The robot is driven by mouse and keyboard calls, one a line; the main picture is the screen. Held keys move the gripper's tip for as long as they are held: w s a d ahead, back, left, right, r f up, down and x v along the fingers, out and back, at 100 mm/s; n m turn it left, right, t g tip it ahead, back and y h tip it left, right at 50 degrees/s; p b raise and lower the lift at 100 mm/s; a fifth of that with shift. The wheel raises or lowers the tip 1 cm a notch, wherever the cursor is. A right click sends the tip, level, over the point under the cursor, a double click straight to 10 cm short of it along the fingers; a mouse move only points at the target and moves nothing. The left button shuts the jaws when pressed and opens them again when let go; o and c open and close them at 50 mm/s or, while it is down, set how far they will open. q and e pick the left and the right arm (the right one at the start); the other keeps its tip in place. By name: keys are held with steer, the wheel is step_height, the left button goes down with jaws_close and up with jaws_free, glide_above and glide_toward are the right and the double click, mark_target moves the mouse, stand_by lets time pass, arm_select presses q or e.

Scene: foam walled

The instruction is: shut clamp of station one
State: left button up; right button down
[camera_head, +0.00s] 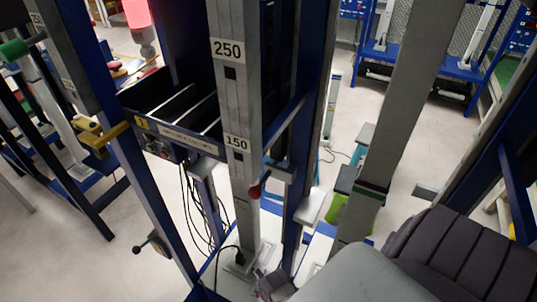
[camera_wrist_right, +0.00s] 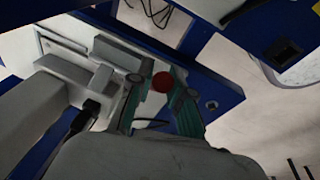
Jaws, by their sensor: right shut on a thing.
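In the head view, a red ball knob (camera_head: 257,188) on a short dark lever sits at the front of the grey column (camera_head: 240,180), below its 150 label. In the right wrist view, a red knob (camera_wrist_right: 162,82) lies between the fingertips of my right gripper (camera_wrist_right: 158,84), which has teal pads and is shut on it. I cannot tell whether both views show the same knob. My left gripper is not in view.
A black plug (camera_wrist_right: 91,107) with a cable stands on the white base plate beside the gripper. A blue post (camera_head: 145,180) and a dark lever (camera_head: 148,242) are at the left. Black cables hang behind the column. A green item (camera_head: 337,208) lies farther back.

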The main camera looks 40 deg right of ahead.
steer(key=shift+w+a+r+g+h+p, duration=0.25)
steer(key=shift+w+r+g+h+p, duration=0.35)
steer(key=shift+g, duration=0.5)
steer(key=shift+w+a+r+g, duration=0.15)
steer(key=shift+w+g, duration=0.2)
steer(key=shift+g, duration=0.15)
steer(key=shift+w+a+r+g, duration=0.15)
steer(key=shift+w+g, duration=0.15)
steer(key=shift+g, duration=0.2)
steer(key=shift+h, duration=0.3)
steer(key=c, duration=1.1)
jaws_free()
steer(key=v, duration=1.2)
